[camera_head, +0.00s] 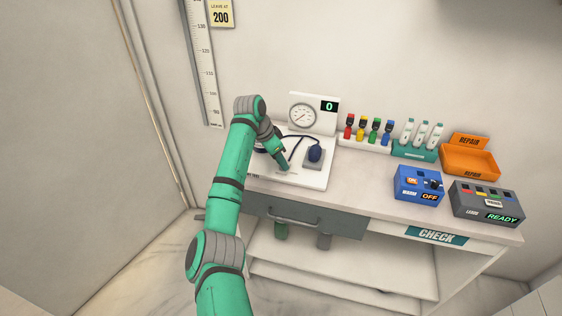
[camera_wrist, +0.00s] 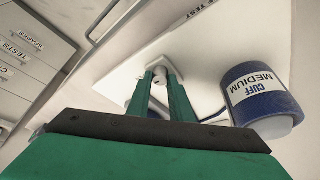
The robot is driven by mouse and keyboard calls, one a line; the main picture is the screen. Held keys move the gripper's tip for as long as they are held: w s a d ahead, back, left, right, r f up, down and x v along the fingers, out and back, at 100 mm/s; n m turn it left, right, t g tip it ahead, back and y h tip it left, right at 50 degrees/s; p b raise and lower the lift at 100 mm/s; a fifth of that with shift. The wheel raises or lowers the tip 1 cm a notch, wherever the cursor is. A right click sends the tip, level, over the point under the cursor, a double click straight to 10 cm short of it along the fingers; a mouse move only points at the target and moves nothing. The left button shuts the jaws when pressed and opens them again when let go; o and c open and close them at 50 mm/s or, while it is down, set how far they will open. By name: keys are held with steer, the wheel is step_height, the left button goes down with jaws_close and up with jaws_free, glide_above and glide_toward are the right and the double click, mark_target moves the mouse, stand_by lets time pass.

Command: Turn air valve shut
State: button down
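The blood-pressure set stands on a white board (camera_head: 313,182). Its dark blue bulb (camera_head: 315,153) sits on a grey block at the right, with dark tubing running left. My gripper (camera_head: 287,168) is low over the board, just left of the block. Dark blue, perhaps the bulb, shows partly hidden behind the fingers. The gauge panel (camera_head: 299,100) reads 0.
A blue roll marked CUFF MEDIUM (camera_wrist: 262,92) lies close to the fingers. Colored bottles, a teal rack (camera_head: 414,151), an orange REPAIR tray (camera_head: 470,160), and blue (camera_head: 405,190) and grey (camera_head: 470,204) boxes stand further right. A drawer (camera_head: 340,226) is below the bench top.

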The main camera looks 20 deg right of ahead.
steer(key=shift+a, duration=0.1)
steer(key=shift+n, duration=0.4)
steer(key=n, duration=0.2)
steer(key=n+t+y, duration=0.1)
steer(key=shift+s+f+n+t, duration=0.1)
steer(key=shift+s+n+t, duration=0.1)
steer(key=shift+n+t, duration=0.15)
steer(key=n, duration=0.2)
steer(key=shift+d+n+t+y, duration=0.2)
steer(key=shift+n+t+y, duration=0.1)
steer(key=shift+n+t, duration=0.05)
steer(key=shift+s+n+y, duration=0.1)
steer(key=shift+n+y, duration=0.2)
steer(key=shift+n, duration=0.7)
steer(key=n, duration=0.2)
steer(key=n+t+y, duration=0.1)
steer(key=n, duration=0.1)
steer(key=shift+s+d+y, duration=0.1)
steer(key=shift+d+y, duration=0.05)
steer(key=shift+y, duration=0.15)
steer(key=shift+d+n+y, duration=0.15)
steer(key=shift+n+y, duration=0.65)
steer(key=shift+n, duration=1.6)
